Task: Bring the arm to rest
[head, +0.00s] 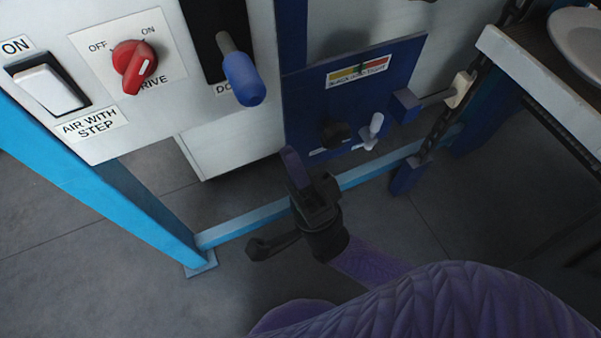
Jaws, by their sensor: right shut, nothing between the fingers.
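My right gripper (294,168) is in the middle of the head view, at the end of my purple arm, which comes in from the lower right. Its dark fingers are together with nothing between them, and they point up and away toward a dark blue panel (305,110). In the picture the fingertips overlap the panel's lower left edge; I cannot tell how far apart they are in depth. My left gripper is not in view.
A white control panel has a rocker switch (48,88), a red rotary knob (135,66) and a blue-handled lever (242,76). The blue panel carries a black knob (336,134) and a white toggle (374,126). A light blue frame bar (245,222) runs low behind the gripper. Open floor lies lower left.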

